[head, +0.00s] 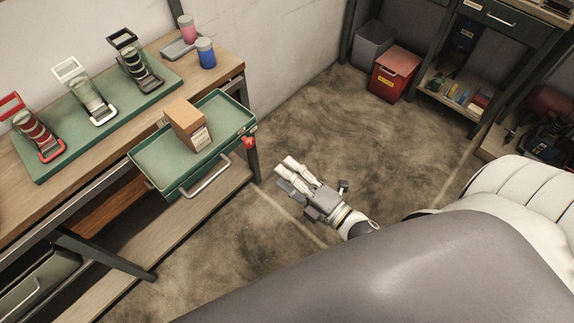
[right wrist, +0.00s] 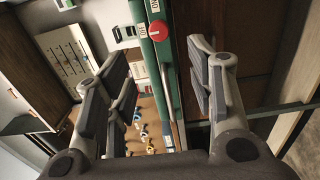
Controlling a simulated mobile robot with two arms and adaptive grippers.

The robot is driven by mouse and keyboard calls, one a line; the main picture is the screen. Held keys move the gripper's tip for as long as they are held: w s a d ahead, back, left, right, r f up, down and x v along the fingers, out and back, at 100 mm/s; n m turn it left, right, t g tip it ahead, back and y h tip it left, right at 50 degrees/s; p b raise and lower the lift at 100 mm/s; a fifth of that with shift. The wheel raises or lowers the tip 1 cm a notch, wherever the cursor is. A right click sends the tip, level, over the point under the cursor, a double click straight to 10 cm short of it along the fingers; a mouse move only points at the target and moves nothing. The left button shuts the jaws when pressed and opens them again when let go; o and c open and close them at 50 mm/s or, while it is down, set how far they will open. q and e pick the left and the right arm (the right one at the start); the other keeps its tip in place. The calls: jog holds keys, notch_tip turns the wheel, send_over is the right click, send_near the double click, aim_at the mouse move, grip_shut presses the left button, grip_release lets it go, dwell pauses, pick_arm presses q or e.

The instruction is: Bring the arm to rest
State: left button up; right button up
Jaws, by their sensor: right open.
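My right gripper (head: 284,173) is over the floor in the head view, to the right of the workbench and apart from the green tray. In the right wrist view my right gripper (right wrist: 157,62) has its fingers spread wide, with nothing held between them. A brown cardboard box (head: 186,125) stands on the green tray (head: 152,159) at the bench's front. My left gripper is not in view.
The wooden workbench (head: 15,182) fills the left side. A pink cup (head: 187,29) and a blue cup (head: 206,53) stand at its back. A red bin (head: 394,74) and shelving (head: 437,84) are at the far right. The floor (head: 330,130) between them is clear.

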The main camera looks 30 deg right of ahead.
jog(key=s+d+f+m+g+h, duration=0.1)
jog(key=s+f+m+g+h, duration=0.2)
jog(key=f, duration=0.6)
jog(key=s+d+f+m+g+p, duration=0.1)
jog(key=s+f+m+g, duration=0.1)
jog(key=f+m, duration=0.5)
jog(key=s+d+f+m+g+h, duration=0.1)
jog(key=s+f+g+h, duration=0.15)
jog(key=f, duration=0.85)
jog(key=s+f+m+g, duration=0.2)
jog(key=s+f, duration=0.3)
jog(key=s, duration=0.3)
jog(key=s+d+f+m+g, duration=0.1)
jog(key=s+f+m+g, duration=0.2)
jog(key=s, duration=0.5)
jog(key=s+f+m+g, duration=0.3)
jog(key=s+f, duration=0.4)
jog(key=s, duration=0.1)
jog(key=shift+d+m+h+p, duration=0.25)
jog(key=shift+m+h+p, duration=0.1)
jog(key=shift+m+p, duration=0.05)
